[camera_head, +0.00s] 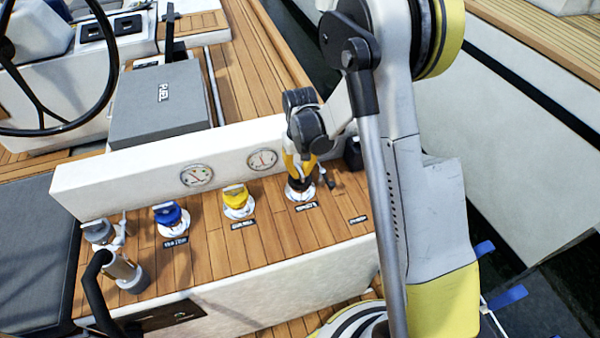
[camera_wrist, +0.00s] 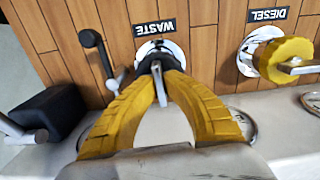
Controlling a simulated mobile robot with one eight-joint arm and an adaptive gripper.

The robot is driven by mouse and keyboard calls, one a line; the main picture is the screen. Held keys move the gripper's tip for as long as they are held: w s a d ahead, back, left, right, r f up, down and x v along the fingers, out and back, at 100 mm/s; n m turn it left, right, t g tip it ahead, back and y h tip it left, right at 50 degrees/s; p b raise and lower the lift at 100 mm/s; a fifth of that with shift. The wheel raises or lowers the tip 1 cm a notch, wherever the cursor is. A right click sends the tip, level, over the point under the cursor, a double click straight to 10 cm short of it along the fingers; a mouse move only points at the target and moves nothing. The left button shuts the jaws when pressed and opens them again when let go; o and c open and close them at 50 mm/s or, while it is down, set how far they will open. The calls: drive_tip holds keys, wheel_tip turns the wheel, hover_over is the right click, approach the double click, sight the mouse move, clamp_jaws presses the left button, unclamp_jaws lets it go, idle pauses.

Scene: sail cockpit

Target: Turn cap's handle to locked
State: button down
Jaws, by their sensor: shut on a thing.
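The waste cap (camera_wrist: 150,50) sits in a round chrome deck fitting beside the label "WASTE" (camera_wrist: 154,27). In the head view its chrome fitting (camera_head: 300,195) shows under my gripper (camera_head: 299,177). The yellow fingers of my gripper (camera_wrist: 160,68) converge on the dark cap top and are shut on its handle. A grey metal bar of the handle (camera_wrist: 160,88) shows between the fingers, pointing back toward the palm. The fingers hide most of the cap, and I cannot tell whether it is locked.
The yellow diesel cap (camera_wrist: 286,58) stands beside the waste cap, with a blue cap (camera_head: 170,216) and a grey cap (camera_head: 98,232) farther left. A crank with a black knob (camera_wrist: 91,38) and a black block (camera_wrist: 52,112) are close by. A white wall (camera_head: 130,180) with gauges runs behind.

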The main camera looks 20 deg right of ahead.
drive_tip(key=m+b, duration=0.1)
drive_tip(key=m, duration=0.6)
drive_tip(key=shift+b, duration=0.3)
drive_tip(key=m+b, duration=0.1)
drive_tip(key=m, duration=0.5)
drive_tip(key=shift+m, duration=0.4)
drive_tip(key=c, duration=1.5)
unclamp_jaws()
drive_tip(key=shift+r, duration=0.1)
wheel_tip(320, 180, up, 12)
